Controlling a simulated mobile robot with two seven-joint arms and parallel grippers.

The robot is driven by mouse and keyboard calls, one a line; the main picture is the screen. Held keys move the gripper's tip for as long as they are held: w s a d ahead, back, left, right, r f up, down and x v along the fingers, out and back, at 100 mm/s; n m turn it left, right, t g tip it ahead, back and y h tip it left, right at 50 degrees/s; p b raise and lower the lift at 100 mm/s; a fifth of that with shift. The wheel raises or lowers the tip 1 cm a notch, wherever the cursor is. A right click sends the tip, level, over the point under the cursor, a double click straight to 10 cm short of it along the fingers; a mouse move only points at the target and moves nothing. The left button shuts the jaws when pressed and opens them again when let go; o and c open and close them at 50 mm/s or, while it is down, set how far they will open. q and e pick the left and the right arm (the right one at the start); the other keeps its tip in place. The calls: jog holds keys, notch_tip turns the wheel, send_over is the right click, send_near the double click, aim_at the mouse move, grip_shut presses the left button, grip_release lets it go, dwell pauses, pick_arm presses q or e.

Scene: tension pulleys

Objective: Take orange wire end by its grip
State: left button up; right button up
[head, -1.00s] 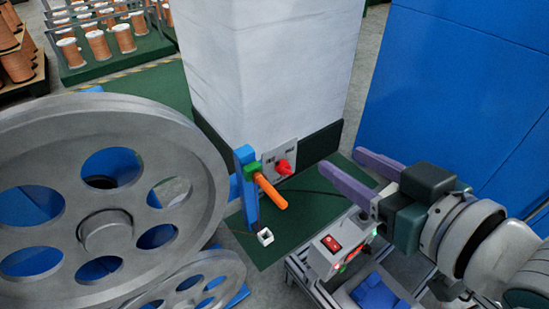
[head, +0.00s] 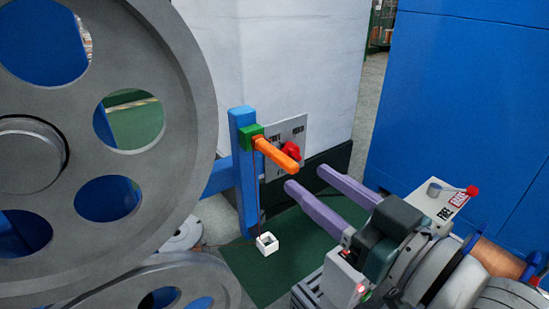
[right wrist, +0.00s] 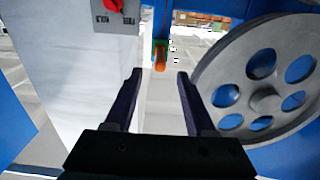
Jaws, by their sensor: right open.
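The orange grip (head: 275,153) sticks out from a green block (head: 250,137) on a blue upright post (head: 243,185) in the head view. A thin dark reddish line runs down the post from the block. My right gripper (head: 304,179) is open and empty, its two purple fingers pointing at the post from the lower right, apart from the grip. In the right wrist view the orange grip (right wrist: 160,64) shows beyond the open fingers (right wrist: 157,76), roughly midway between them. My left gripper is not in view.
A large grey pulley wheel (head: 190,150) fills the left, with a smaller wheel (head: 195,270) below. A white pillar (head: 270,50) with a red switch (head: 290,151) stands behind the post. A small white square piece (head: 267,243) is at the post's foot. A blue panel (head: 470,100) stands right.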

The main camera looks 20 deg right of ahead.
aim_at(296, 170)
jog(key=shift+b+x, duration=1.05)
jog(key=shift+x, duration=2.15)
jog(key=shift+f, duration=0.1)
grip_shut()
